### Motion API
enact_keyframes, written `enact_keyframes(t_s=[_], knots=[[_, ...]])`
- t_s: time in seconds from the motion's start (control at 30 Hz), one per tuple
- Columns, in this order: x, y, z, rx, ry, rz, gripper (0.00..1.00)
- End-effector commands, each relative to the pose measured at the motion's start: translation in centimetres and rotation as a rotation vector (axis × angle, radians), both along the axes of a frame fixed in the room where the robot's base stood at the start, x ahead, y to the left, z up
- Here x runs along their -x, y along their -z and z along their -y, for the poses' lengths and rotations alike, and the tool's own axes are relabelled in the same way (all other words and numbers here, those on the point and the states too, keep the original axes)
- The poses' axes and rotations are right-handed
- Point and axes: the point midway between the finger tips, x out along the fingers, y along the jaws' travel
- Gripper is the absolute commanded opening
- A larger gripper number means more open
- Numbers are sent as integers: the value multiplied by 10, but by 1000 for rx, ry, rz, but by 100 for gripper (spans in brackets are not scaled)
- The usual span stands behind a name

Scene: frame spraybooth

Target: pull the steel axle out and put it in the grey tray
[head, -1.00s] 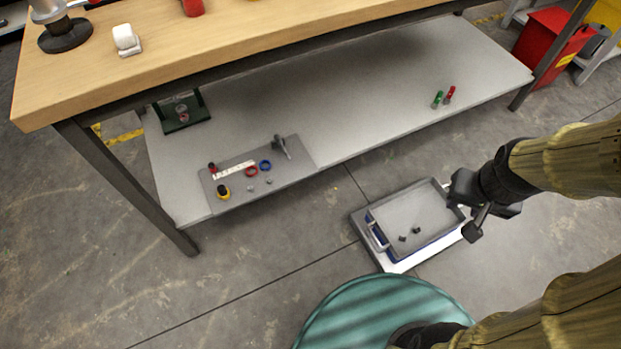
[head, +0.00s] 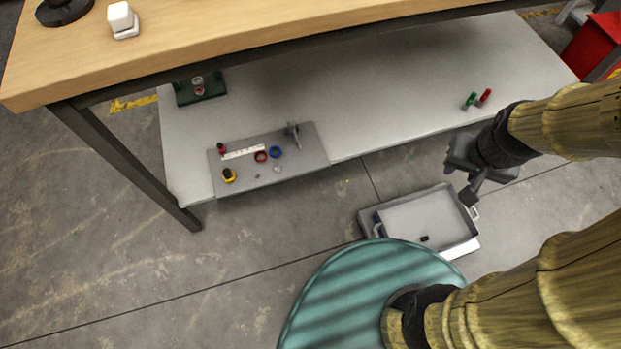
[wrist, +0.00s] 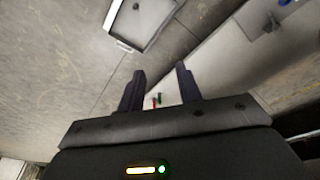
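A small grey upright holder with a thin rod-like part (head: 293,132), which looks like the steel axle in its stand, is on the grey board at the low shelf's front edge. Its details are too small to make out. It shows dimly at the top right of the wrist view (wrist: 270,22). My gripper (head: 463,182) hangs near the tray's far right corner, well right of the holder. In the wrist view my gripper (wrist: 160,82) is open and empty.
The grey board (head: 315,158) also carries a red ring (head: 261,156), a blue ring (head: 275,152), a white strip (head: 243,152) and a yellow-black knob (head: 229,176). Green and red pegs (head: 470,101) stand on the shelf. The wooden tabletop (head: 250,40) overhangs it; a table leg (head: 130,165) stands left.

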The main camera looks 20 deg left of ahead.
Motion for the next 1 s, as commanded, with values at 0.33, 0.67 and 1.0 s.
enact_keyframes(t_s=[0.33,0.67,1.0], knots=[[-6,7,-2,-2,7,9,35],[-73,87,-46,-110,113,140,35],[-119,193,-148,-480,275,227,35]])
